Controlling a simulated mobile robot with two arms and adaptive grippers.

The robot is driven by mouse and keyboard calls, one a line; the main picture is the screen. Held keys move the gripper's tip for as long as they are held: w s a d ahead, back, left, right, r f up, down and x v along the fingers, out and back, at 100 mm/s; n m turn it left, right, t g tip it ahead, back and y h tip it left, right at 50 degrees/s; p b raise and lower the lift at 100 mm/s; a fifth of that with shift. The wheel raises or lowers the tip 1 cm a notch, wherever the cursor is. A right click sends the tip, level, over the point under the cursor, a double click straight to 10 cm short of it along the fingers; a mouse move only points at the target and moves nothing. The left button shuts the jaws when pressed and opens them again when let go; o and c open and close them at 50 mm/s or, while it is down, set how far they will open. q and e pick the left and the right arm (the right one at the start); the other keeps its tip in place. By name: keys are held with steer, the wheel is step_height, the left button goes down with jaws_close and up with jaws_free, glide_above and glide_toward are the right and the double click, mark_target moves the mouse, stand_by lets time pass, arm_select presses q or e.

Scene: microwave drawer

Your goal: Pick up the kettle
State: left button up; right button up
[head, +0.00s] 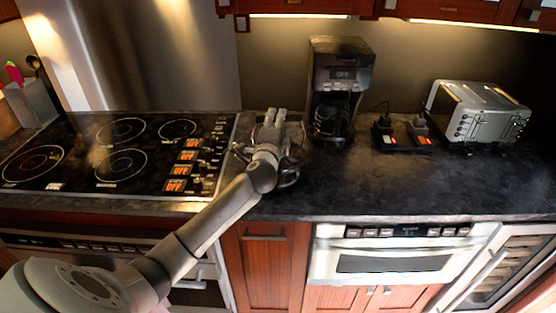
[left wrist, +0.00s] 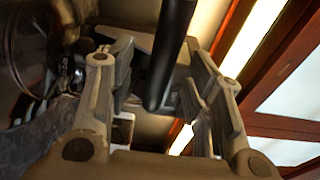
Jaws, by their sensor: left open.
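The kettle (head: 294,158) stands on the dark counter between the cooktop and the coffee maker. My left arm and gripper cover much of it in the head view, so only parts of its glassy, dark outline show. My left gripper (head: 276,116) is over the kettle with its fingers pointing away. In the left wrist view the left gripper (left wrist: 165,95) is open, its two fingers spread. A dark bar, seemingly the kettle's handle (left wrist: 172,50), runs between them. Whether either finger touches it I cannot tell. My right gripper is out of view.
A black cooktop (head: 85,190) lies left of the kettle. A coffee maker (head: 340,85) stands close on the right. Farther right are small dark items (head: 400,133) and a silver toaster (head: 480,112). The front right counter (head: 400,185) is clear. Cabinets hang above.

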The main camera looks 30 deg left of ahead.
arm_select(q)
steer(key=shift+x, duration=1.55)
steer(key=shift+r, duration=0.1)
jaws_close()
steer(key=shift+r, duration=0.2)
